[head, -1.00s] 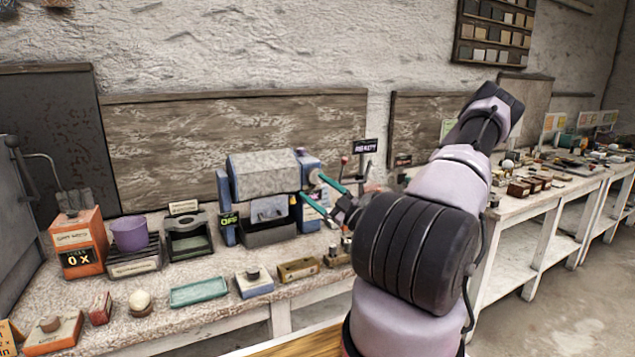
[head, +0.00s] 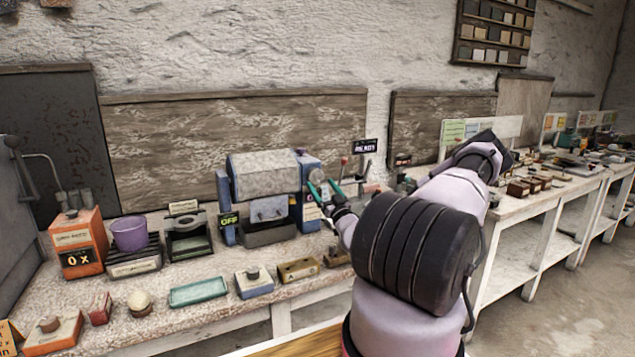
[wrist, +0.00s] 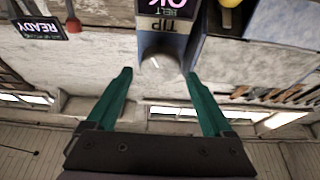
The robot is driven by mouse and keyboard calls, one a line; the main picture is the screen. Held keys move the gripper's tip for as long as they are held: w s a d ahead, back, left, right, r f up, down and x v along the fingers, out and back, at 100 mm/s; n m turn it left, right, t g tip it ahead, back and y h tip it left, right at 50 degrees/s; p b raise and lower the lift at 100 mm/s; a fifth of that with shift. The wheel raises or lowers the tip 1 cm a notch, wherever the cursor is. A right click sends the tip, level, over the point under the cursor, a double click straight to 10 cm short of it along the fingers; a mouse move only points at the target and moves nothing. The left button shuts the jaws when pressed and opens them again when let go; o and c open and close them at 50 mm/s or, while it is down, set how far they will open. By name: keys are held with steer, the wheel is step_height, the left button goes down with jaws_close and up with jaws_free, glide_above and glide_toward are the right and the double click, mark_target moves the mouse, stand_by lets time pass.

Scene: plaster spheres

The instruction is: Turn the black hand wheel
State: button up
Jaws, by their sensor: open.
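I cannot make out the black hand wheel for certain in either view. The bench machine, a grey drum (head: 262,176) between blue uprights (head: 225,207), stands on the bench at the centre of the head view. My gripper (head: 322,183) is at the machine's right end, with its two green fingers apart and nothing visibly held. In the wrist view my gripper (wrist: 158,73) is open, its fingertips on either side of a rounded pale end below a blue-grey post (wrist: 163,45) marked TIP. I cannot tell whether the fingers touch it.
A sign (head: 366,146) and a red-knobbed lever (head: 343,162) stand close right of the gripper. In front are a teal tray (head: 198,292) and small boxes. A purple bucket (head: 129,234) and orange box (head: 78,243) are at left. The wall is close behind.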

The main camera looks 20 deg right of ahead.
mark_target(317, 179)
steer(key=shift+x, duration=1.95)
steer(key=shift+f, duration=0.15)
steer(key=c, duration=1.1)
